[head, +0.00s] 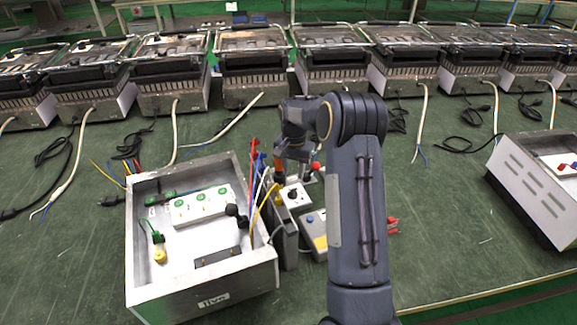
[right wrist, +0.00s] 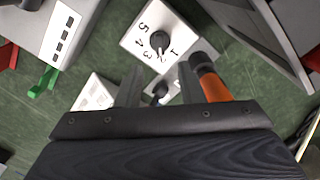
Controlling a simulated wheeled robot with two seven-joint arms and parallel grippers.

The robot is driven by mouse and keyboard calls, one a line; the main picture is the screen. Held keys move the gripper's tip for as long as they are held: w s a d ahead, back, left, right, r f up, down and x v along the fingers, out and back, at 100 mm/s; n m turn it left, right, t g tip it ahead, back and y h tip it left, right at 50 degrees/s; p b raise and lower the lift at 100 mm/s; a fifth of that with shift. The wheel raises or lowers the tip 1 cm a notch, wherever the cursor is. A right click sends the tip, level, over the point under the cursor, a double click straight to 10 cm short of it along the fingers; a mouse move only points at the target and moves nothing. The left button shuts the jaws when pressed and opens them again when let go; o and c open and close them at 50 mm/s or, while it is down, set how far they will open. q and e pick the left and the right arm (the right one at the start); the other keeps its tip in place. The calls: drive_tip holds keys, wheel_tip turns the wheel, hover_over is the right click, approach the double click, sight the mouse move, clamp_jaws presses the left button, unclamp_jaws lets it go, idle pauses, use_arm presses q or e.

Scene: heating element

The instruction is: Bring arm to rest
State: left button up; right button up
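My right arm rises from the bottom of the head view and bends over at the top. Its right gripper (head: 298,176) points down over the small devices beside the metal box; the arm partly hides it. In the right wrist view the two grey fingers (right wrist: 160,82) stand apart with nothing visibly held between them. A white dial box (right wrist: 162,38) with a black knob and numbers lies below them; it also shows in the head view (head: 294,196). An orange-and-black handle (right wrist: 212,82) is beside the right finger. My left gripper is not in view.
A metal box (head: 205,284) holding a white socket strip (head: 202,206) stands left of the gripper. A grey meter (head: 314,232) lies close by. Another metal box (head: 533,190) is at the right. Several heaters (head: 255,75) line the back, with loose cables in front.

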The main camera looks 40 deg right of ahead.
drive_tip(key=s+a+r+n+t+y+p, duration=0.1)
drive_tip(key=s+a+r+n+p, duration=0.1)
drive_tip(key=s+a+r, duration=0.4)
drive_tip(key=s+a+r+n+t+p, duration=0.1)
drive_tip(key=s+a+r, duration=0.15)
drive_tip(key=r, duration=0.55)
drive_tip(key=s+a+r+n+t+y+p, duration=0.1)
drive_tip(key=s+a+r+n+t+p, duration=0.1)
drive_tip(key=s+a+r, duration=0.35)
drive_tip(key=s+a+r+n+y+p, duration=0.1)
drive_tip(key=s+a, duration=0.3)
drive_tip(key=s, duration=0.4)
drive_tip(key=s+a+r+n+t+p, duration=0.1)
drive_tip(key=s+a+n+p, duration=0.1)
drive_tip(key=s+a+n, duration=0.2)
drive_tip(key=s+a, duration=0.1)
drive_tip(key=s, duration=0.2)
drive_tip(key=shift+s+a+r+t+y, duration=0.25)
drive_tip(key=shift+s+t+y, duration=0.05)
drive_tip(key=shift+s+y, duration=0.1)
